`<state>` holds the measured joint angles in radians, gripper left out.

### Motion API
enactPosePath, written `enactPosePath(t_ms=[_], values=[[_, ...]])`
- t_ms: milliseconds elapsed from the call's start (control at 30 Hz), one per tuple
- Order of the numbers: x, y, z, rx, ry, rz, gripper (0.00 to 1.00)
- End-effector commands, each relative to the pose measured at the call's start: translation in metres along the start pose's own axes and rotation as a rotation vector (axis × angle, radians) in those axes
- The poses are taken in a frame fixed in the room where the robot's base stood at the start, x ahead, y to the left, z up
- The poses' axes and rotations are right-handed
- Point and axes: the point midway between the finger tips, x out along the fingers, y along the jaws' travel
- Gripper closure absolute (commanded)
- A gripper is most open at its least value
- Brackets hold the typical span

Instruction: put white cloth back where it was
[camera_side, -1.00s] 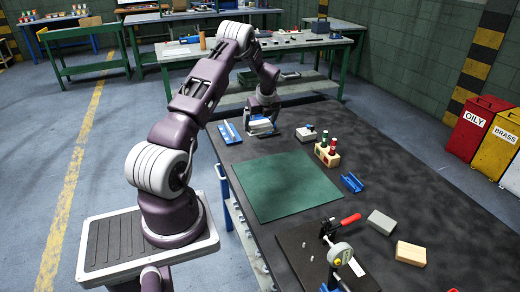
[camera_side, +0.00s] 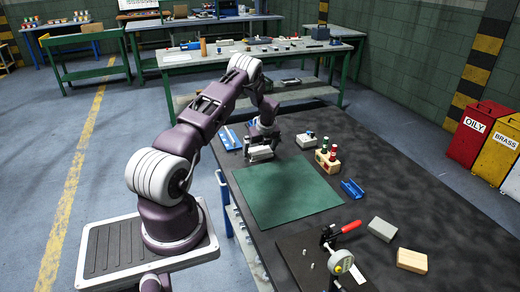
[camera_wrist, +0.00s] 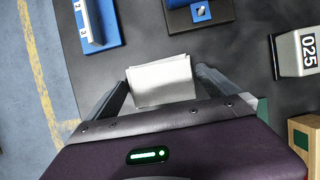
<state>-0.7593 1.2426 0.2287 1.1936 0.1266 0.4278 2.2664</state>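The white cloth (camera_wrist: 160,80) is a folded pale pad. In the wrist view it sits between the two fingers of my gripper (camera_wrist: 165,88), which appear shut on its sides. In the side view the cloth (camera_side: 260,153) is held by my gripper (camera_side: 262,145) near the far edge of the green mat (camera_side: 290,195). Its height above the table is hard to tell. My gripper hides part of the cloth's near side in the wrist view.
A blue fixture (camera_side: 230,138) lies left of my gripper. A white counter (camera_side: 307,141) and a wooden block with bottles (camera_side: 328,163) stand to the right. A blue tray (camera_side: 352,189), a grey block (camera_side: 381,229) and a wooden block (camera_side: 411,261) lie farther right. The mat is clear.

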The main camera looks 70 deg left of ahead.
Motion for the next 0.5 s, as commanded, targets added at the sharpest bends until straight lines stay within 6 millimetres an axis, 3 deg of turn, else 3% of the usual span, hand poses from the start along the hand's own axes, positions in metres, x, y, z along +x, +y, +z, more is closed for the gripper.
enactPosePath(t_ms=[233,500], values=[[-0.015,-0.001,0.002,0.0,-0.001,-0.001,0.0],[-0.08,-0.001,0.002,0.0,-0.002,-0.003,0.0]])
